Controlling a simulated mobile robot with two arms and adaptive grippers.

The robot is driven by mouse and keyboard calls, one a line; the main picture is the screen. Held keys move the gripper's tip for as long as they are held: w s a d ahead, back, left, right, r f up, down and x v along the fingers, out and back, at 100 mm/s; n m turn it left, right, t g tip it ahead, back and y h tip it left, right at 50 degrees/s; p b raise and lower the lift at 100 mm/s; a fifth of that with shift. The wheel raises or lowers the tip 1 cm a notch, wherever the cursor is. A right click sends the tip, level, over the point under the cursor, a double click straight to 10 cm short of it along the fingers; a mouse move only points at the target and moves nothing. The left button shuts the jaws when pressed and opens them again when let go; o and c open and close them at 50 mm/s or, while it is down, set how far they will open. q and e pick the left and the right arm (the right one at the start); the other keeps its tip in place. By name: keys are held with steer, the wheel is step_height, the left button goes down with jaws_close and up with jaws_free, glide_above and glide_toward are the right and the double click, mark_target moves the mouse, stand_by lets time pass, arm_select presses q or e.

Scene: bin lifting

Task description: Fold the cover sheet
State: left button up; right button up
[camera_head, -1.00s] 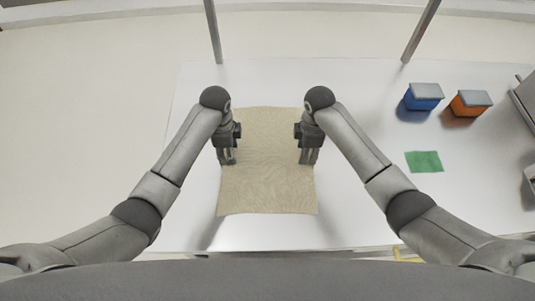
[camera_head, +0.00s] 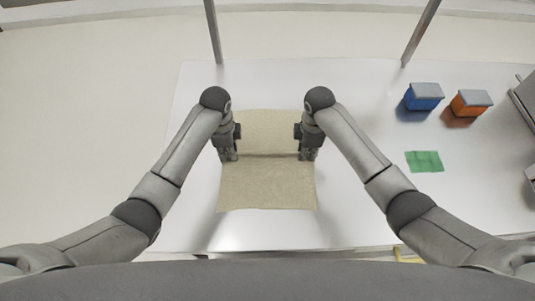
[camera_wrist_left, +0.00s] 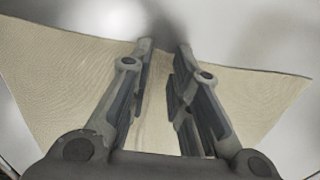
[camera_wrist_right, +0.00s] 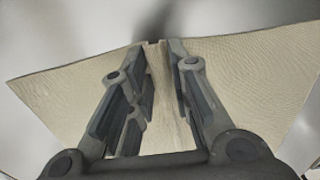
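The tan cover sheet (camera_head: 267,185) lies on the white table in front of me. A raised crease crosses it from side to side, between my two grippers. My left gripper (camera_head: 229,155) is at the sheet's left edge, and my right gripper (camera_head: 308,154) is at its right edge. In the left wrist view the fingers (camera_wrist_left: 164,48) are drawn close together with gathered sheet between them. The right wrist view shows the same, with a narrow strip of sheet between the fingers (camera_wrist_right: 160,45). The sheet slopes away on both sides of the fingers.
A blue box (camera_head: 422,97) and an orange box (camera_head: 470,103), both with grey lids, stand on the table (camera_head: 370,200) at the right. A flat green cloth (camera_head: 424,161) lies in front of them. The table around the sheet is clear.

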arm_select(q)
steer(key=shift+f, duration=0.15)
jaws_close()
arm_select(e)
steer(key=shift+s+f, duration=0.1)
steer(key=shift+f, duration=0.1)
jaws_close()
arm_select(q)
steer(key=shift+s, duration=0.1)
